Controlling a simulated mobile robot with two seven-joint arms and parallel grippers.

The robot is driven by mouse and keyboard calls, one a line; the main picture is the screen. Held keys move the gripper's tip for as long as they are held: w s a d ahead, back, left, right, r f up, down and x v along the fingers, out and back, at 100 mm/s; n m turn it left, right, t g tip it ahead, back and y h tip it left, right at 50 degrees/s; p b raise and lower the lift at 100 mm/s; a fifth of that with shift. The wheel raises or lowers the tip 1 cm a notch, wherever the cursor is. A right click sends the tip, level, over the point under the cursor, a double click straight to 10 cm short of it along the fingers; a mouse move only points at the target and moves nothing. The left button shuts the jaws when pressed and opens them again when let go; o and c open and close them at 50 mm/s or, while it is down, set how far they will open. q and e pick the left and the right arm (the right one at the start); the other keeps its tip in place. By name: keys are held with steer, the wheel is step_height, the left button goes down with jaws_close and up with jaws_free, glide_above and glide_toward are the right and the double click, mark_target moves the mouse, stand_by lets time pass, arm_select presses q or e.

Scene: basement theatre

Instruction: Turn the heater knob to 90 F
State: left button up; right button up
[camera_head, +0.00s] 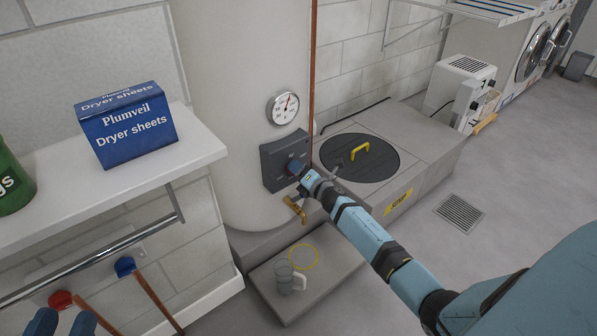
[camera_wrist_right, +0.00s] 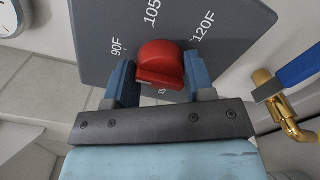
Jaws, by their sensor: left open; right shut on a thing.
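The heater is a tall cream tank (camera_head: 235,80) with a dark grey control panel (camera_head: 271,163) on its front. In the right wrist view the panel (camera_wrist_right: 105,30) carries 90F at left, 105 at top and 120F at right. A red knob (camera_wrist_right: 160,58) sits between the blue fingers of my right gripper (camera_wrist_right: 160,78), which is shut on it. I cannot tell which mark the knob points at. In the head view my right gripper (camera_head: 298,170) is at the panel and hides the knob. My left gripper (camera_head: 62,323) is open and empty at the bottom left edge.
A brass tap (camera_head: 295,209) juts out just below the panel. A round gauge (camera_head: 283,108) is above it. A mug (camera_head: 287,280) stands on the low step. A shelf (camera_head: 190,150) with a dryer sheets box (camera_head: 125,125) is at left.

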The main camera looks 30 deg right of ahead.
steer(key=o, duration=0.9)
steer(key=shift+s, duration=0.1)
arm_select(q)
steer(key=n+p, duration=0.1)
steer(key=s+d+n+g+p, duration=0.1)
steer(key=p, duration=0.1)
steer(key=shift+s+f+y, duration=0.25)
steer(key=shift+f+y, duration=0.05)
arm_select(e)
steer(key=s, duration=0.9)
steer(key=s+d, duration=0.1)
steer(key=s, duration=0.3)
steer(key=shift+s, duration=0.3)
arm_select(q)
steer(key=shift+w+r, duration=0.15)
